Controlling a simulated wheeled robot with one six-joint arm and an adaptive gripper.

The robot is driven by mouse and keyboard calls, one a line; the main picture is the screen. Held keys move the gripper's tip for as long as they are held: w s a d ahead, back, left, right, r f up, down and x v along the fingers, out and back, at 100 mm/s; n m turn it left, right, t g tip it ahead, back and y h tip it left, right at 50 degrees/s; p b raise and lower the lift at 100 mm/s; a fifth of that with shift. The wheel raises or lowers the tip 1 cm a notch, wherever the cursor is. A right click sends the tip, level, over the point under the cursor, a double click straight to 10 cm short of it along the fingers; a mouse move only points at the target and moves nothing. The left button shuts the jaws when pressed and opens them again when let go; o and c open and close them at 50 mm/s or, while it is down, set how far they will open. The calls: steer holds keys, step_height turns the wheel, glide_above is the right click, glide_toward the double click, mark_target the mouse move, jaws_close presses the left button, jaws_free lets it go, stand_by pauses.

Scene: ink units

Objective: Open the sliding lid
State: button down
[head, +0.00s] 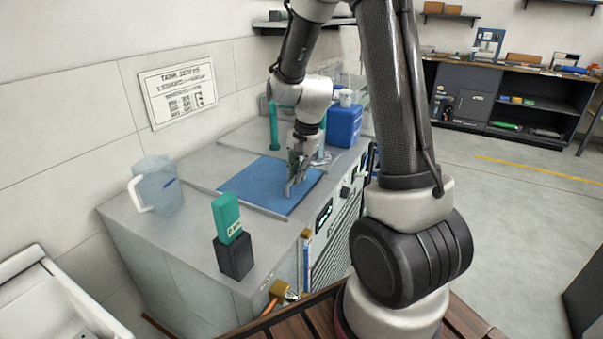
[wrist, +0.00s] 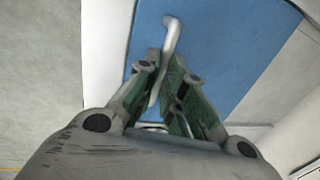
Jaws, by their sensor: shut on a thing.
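The blue sliding lid (head: 262,186) lies flat in the top of the grey machine. It also fills the upper middle of the wrist view (wrist: 235,45). A light grey bar handle (wrist: 172,36) stands on the lid. My gripper (head: 294,178) is over the right part of the lid in the head view. Its fingers (wrist: 166,75) are shut on the handle, with one end of the handle showing beyond the fingertips. The part of the handle between the fingers is hidden.
A clear jug (head: 160,188) stands on the machine top at left. A green box (head: 227,215) sits on a black block (head: 234,257) near the front edge. A blue canister (head: 343,126) stands behind my gripper. A sign (head: 178,92) hangs on the wall.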

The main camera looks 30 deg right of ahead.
steer(key=w+a, duration=0.3)
steer(key=w, duration=0.2)
steer(key=w+a, duration=0.4)
steer(key=w, duration=0.2)
steer(key=w+a, duration=0.4)
steer(key=w, duration=0.2)
steer(key=shift+s, duration=0.1)
steer(key=c, duration=1.5)
jaws_free()
steer(key=r, duration=0.4)
steer(key=s+r, duration=0.1)
steer(key=r, duration=0.3)
steer(key=s+d+r, duration=0.1)
steer(key=r, duration=0.2)
steer(key=shift+d+r, duration=0.1)
steer(key=shift+r, duration=0.3)
